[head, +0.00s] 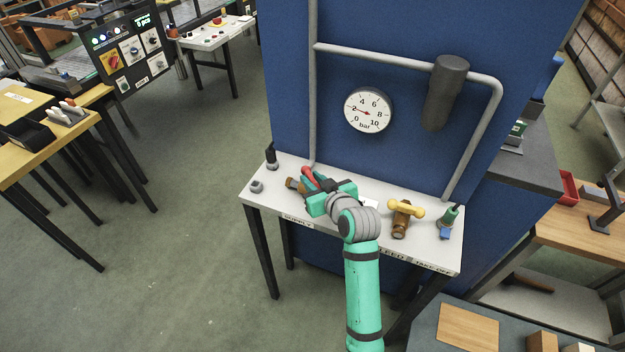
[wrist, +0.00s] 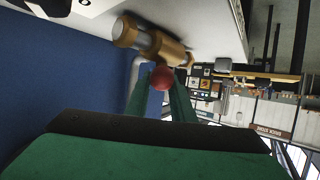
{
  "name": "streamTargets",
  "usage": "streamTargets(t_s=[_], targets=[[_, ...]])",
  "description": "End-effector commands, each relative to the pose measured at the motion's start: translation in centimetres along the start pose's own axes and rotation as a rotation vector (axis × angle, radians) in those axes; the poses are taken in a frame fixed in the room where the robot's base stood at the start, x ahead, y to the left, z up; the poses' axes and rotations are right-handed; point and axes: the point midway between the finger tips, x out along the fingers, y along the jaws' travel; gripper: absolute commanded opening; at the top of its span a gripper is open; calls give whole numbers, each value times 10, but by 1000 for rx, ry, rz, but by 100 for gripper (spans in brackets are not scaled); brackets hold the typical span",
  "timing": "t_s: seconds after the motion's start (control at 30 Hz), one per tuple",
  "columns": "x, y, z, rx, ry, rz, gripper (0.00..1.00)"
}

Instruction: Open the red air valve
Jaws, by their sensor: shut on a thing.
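The red air valve has a brass body (head: 294,184) on the white bench at its left, near the "SUPPLY" label. Its red handle (head: 308,173) shows beside my gripper (head: 316,186). In the wrist view the brass body (wrist: 150,38) lies above the fingers, and the red rounded end of the handle (wrist: 162,77) sits between the green fingertips (wrist: 165,85). My gripper is shut on the red handle. The rest of the handle is mostly hidden by the gripper.
A black-topped fitting (head: 271,157) and a small grey knob (head: 257,187) are at the left. A pressure gauge (head: 368,110) reads about 2 bar on the blue panel.

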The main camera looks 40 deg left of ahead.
Motion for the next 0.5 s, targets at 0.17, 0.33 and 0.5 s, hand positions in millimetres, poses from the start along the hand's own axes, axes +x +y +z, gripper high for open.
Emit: streamTargets(t_s=[0.17, 0.33, 0.5], targets=[[0, 2, 0, -2, 1, -3, 0], [-1, 2, 0, -6, 1, -13, 0], [-1, 4, -1, -19, 1, -43, 0]])
